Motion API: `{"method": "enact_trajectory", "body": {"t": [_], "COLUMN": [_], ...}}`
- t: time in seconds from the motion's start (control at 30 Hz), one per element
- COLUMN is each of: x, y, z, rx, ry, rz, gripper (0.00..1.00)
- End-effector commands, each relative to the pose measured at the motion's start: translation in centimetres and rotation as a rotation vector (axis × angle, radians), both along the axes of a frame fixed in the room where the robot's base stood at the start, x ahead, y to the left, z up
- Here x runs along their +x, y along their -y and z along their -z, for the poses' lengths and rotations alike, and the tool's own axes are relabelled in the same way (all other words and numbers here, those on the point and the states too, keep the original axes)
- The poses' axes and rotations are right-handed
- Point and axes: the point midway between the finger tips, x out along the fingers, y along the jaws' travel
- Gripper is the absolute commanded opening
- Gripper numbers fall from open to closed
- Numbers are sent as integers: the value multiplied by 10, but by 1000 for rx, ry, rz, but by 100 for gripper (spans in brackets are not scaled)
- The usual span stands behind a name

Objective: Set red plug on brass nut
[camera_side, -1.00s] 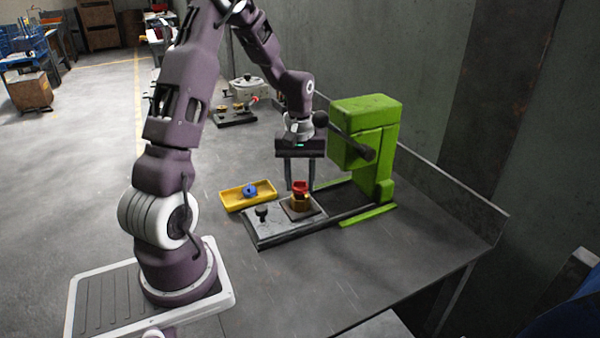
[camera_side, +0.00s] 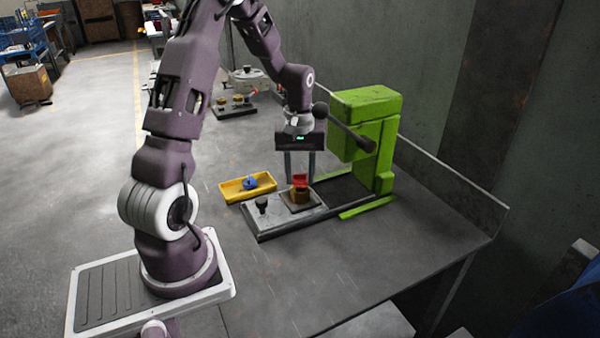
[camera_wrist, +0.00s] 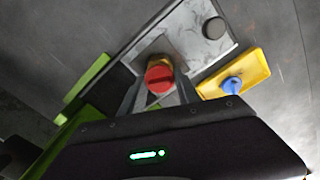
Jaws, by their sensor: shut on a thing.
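The red plug (camera_side: 300,180) is between the fingertips of my gripper (camera_side: 300,178), which is shut on it. It is directly over the brass nut (camera_side: 299,196), which sits on the brown square pad of the metal plate. I cannot tell whether plug and nut touch. In the wrist view the round top of the red plug (camera_wrist: 158,78) shows between my fingers (camera_wrist: 158,90) and covers most of the brass nut (camera_wrist: 161,61).
The green press (camera_side: 365,140) with its lever stands just right of my gripper. A yellow tray (camera_side: 236,192) with a blue part (camera_side: 250,182) lies to the left. A black knob (camera_side: 262,203) rises from the plate. The front of the table is clear.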

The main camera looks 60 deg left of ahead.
Motion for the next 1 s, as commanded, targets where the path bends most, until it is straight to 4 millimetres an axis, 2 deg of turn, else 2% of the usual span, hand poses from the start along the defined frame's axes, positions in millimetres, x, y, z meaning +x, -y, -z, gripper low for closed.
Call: {"method": "enact_trajectory", "body": {"t": [0.73, 0.77, 0.87, 1.0], "x": [0, 0, 0, 0], "y": [0, 0, 0, 0], "z": [12, 11, 11, 11], "rx": [0, 0, 0, 0], "ry": [-1, -1, -1, -1], "rz": [0, 0, 0, 0], "gripper": [25, 44, 64, 64]}}
